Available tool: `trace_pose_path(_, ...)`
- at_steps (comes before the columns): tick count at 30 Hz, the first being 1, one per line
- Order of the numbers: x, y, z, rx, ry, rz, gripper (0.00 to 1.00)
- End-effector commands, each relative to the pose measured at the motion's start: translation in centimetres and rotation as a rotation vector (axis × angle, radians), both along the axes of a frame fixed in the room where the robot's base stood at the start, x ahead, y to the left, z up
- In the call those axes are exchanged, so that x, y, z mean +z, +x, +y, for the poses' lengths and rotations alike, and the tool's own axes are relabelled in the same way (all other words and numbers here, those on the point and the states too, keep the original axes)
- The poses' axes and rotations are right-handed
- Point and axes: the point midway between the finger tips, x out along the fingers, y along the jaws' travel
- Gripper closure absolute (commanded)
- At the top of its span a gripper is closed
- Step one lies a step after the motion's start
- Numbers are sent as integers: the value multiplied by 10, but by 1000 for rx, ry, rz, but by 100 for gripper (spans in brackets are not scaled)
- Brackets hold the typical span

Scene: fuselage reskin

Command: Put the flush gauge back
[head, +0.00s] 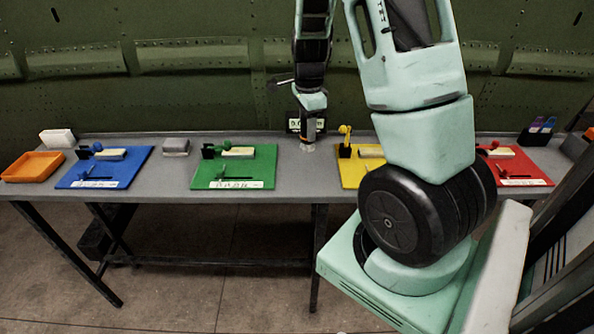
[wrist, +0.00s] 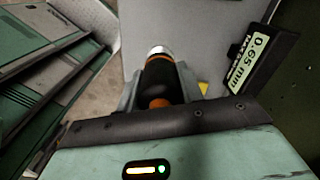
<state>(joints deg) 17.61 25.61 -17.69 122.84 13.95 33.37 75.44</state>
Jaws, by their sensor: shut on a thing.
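My gripper (wrist: 158,90) is shut on the flush gauge (wrist: 157,73), a black cylinder with orange bands and a silver tip. In the head view my gripper (head: 310,112) is over the back of the grey table, between the green and yellow mats. The gauge (head: 308,130) points down there, its silver end close to the tabletop; I cannot tell whether it touches. A black display with a pale label reading 0.65 mm (wrist: 246,62) stands beside the gauge, to its right in the wrist view.
The grey table (head: 299,180) carries a blue mat (head: 128,171), a green mat (head: 260,176), a yellow mat (head: 350,180) and a red mat (head: 525,168) with small tools. An orange tray (head: 32,166) is at the left end. The green riveted fuselage wall (head: 220,105) rises behind the table.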

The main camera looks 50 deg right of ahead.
Motion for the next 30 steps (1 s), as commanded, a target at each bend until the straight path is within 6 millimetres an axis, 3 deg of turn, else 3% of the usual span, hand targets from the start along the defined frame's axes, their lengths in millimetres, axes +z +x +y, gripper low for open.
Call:
trace_pose_path(3,-4,-4,-5,-63,0,2,86)
trace_pose_path(9,-38,-5,-5,-70,2,6,86)
trace_pose_path(22,-90,-4,-5,-67,1,3,86)
trace_pose_path(30,-96,-3,-5,-65,-1,0,86)
